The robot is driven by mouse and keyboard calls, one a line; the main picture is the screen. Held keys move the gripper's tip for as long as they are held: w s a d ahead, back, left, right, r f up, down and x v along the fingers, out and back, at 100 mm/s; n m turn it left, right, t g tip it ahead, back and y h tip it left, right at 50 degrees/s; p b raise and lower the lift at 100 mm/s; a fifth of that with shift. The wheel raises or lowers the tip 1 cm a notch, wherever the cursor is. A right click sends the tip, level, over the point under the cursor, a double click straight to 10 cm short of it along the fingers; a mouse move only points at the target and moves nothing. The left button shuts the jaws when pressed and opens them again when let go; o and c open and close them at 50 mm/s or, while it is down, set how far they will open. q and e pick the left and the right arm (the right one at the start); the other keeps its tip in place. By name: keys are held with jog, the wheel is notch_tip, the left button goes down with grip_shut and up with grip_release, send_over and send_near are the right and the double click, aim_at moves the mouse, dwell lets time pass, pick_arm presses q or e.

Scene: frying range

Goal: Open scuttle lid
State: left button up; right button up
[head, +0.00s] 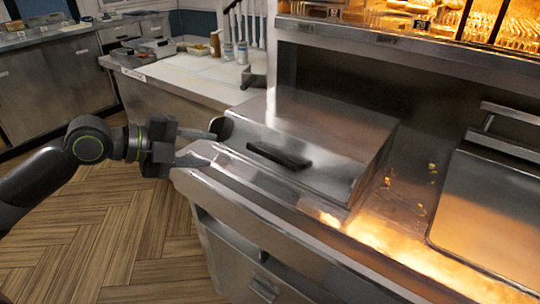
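The scuttle is a steel box set in the counter, with a sloping steel lid (310,135) that lies down flat and closed. A black bar handle (280,155) sits on the lid's front face. My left gripper (208,148) comes in from the left, with its two fingers spread apart and nothing visible between them. It is at the left end of the scuttle, left of the handle and apart from it. Whether a fingertip touches the scuttle's left edge, I cannot tell. My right gripper is not in view.
A steel counter edge (250,181) runs in front of the scuttle. A lit tray area with crumbs (415,190) and a steel lidded pan (495,205) are to the right. A white worktop (190,75) with bottles is behind left. Wood floor is open at lower left.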

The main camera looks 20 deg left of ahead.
aim_at(267, 155)
pick_arm(q)
jog(key=shift+p+x, duration=0.6)
jog(key=shift+x, duration=8.05)
jog(key=shift+f, duration=0.1)
grip_shut()
